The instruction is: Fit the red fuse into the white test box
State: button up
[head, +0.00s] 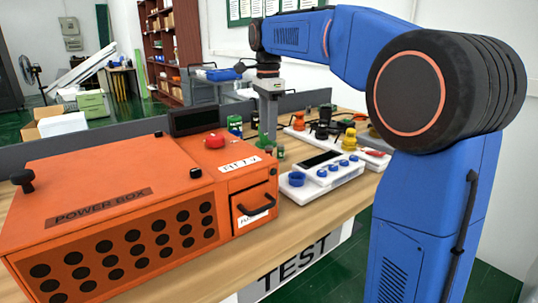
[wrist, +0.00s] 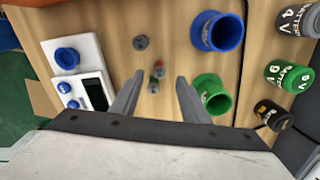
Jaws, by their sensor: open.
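In the head view my gripper (head: 267,140) points down over the table behind the test box, and I cannot make out the red fuse. The white test box (head: 342,180) has a dark screen and blue knobs; it shows at the left in the wrist view (wrist: 92,74).
A blue cup (wrist: 230,33) and a green cup (wrist: 220,101) stand right. The orange power box (head: 105,195) fills the left of the head view.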

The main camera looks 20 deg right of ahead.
aim_at(269, 146)
jog(key=shift+d+f, duration=0.15)
jog(key=shift+f, duration=3.3)
grip_shut()
